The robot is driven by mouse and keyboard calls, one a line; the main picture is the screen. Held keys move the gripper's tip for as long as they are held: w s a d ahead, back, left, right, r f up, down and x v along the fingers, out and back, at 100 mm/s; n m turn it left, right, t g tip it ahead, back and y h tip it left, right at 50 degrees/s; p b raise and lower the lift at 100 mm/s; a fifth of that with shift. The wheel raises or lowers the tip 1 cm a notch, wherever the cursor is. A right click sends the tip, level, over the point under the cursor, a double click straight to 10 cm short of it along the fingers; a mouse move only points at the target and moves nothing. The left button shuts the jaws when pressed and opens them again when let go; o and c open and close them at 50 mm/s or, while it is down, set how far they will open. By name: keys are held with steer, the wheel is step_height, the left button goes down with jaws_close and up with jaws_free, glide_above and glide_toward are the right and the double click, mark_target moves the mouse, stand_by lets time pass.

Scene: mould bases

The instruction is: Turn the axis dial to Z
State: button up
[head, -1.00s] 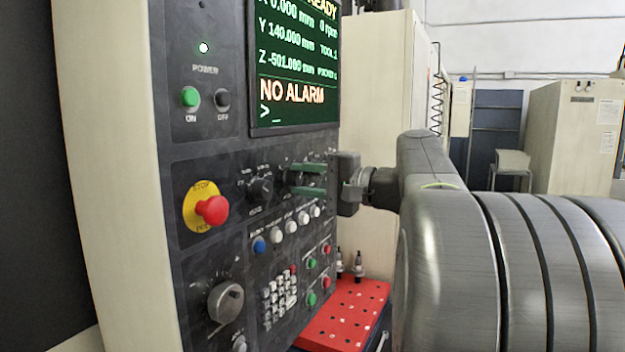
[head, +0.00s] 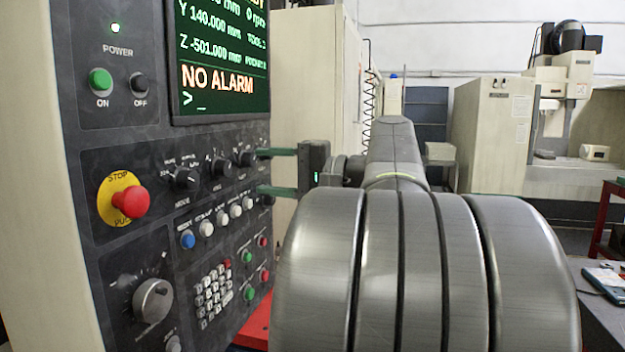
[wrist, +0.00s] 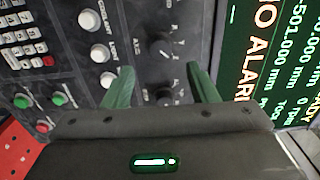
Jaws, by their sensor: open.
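The dark control panel has a row of black dials. The axis dial (head: 220,167) appears to be the middle one, between the mode dial (head: 185,178) and another dial (head: 245,157). Its setting is too small to read in the head view. My gripper (head: 262,172) is open and empty at the right of the row, with green fingers toward the panel. In the wrist view, a dial (wrist: 160,43) with a white mark, likely the axis dial, lies beyond the fingertips. Another dial (wrist: 165,95) shows between the fingers, partly hidden by the gripper body.
White and blue push buttons (head: 206,228) run below the dials. The red stop button (head: 131,202) sticks out at the left. The screen (head: 222,60) is above and the keypad (head: 213,295) below. A red surface (head: 257,325) is low beside the panel.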

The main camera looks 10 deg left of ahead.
mark_target(228, 169)
steer(key=d, duration=0.6)
steer(key=shift+s+d+b, duration=0.15)
steer(key=shift+s+b, duration=0.1)
steer(key=shift+b, duration=0.2)
steer(key=a+p, duration=0.1)
steer(key=a, duration=0.3)
steer(key=a+p, duration=0.1)
steer(key=a, duration=0.4)
steer(key=w+a+p, duration=0.1)
steer(key=a, duration=0.4)
steer(key=shift+d, duration=0.2)
